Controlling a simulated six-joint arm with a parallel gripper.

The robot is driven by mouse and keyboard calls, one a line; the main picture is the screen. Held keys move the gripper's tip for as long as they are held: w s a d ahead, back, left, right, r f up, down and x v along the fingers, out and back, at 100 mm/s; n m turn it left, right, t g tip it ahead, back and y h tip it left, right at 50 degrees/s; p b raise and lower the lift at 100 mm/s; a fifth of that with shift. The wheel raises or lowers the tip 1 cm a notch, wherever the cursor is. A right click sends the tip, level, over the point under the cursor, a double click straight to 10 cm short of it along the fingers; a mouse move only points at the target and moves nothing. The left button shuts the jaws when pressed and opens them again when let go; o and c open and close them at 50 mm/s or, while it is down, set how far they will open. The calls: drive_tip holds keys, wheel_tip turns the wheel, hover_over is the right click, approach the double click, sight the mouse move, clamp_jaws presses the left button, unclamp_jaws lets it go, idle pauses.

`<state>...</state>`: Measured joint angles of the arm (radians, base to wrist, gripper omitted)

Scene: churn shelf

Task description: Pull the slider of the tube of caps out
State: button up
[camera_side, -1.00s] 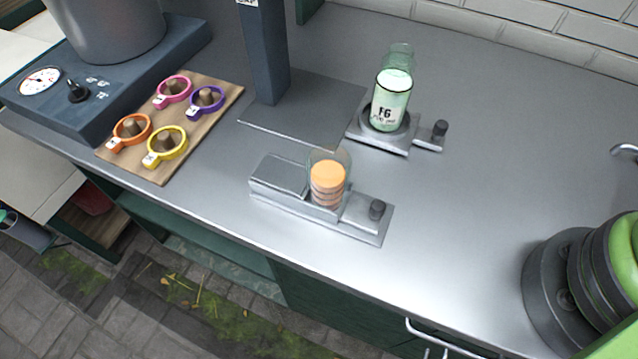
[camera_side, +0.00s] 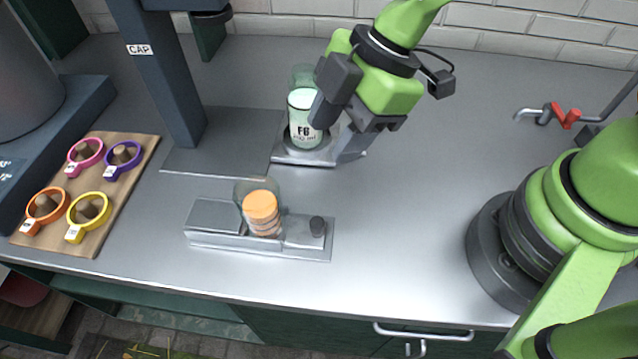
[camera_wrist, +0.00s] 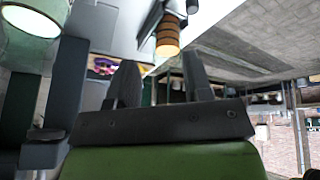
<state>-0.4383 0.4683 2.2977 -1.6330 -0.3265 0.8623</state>
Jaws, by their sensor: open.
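The tube of caps (camera_side: 262,229), a clear tube holding a stack of orange caps (camera_side: 260,207), stands upright in a low metal holder in the side view. The stack of orange caps also shows near the top of the wrist view (camera_wrist: 168,38). My gripper (camera_side: 336,132) is behind and above the slider, clear of it, beside a second tube. In the wrist view the two dark fingers of my gripper (camera_wrist: 160,80) are apart with nothing between them.
The second tube (camera_side: 303,115), labelled and pale green, stands in its own holder close to my gripper, which hides that holder's right end. A board (camera_side: 105,195) with coloured rings lies at left. A dark column (camera_side: 165,90) stands behind. The counter right of the slider is clear.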

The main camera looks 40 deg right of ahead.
sight(319, 220)
drive_tip(key=shift+s+a+f+n+g, duration=0.35)
drive_tip(key=shift+a+f, duration=0.45)
drive_tip(key=shift+f, duration=1.15)
drive_tip(key=shift+s+a+f+n+g, duration=0.25)
drive_tip(key=shift+s+a+f, duration=0.4)
drive_tip(key=shift+f, duration=1.25)
drive_tip(key=shift+s+a+f+n+g, duration=0.3)
drive_tip(key=shift+a+f, duration=0.6)
drive_tip(key=shift+f, duration=1.05)
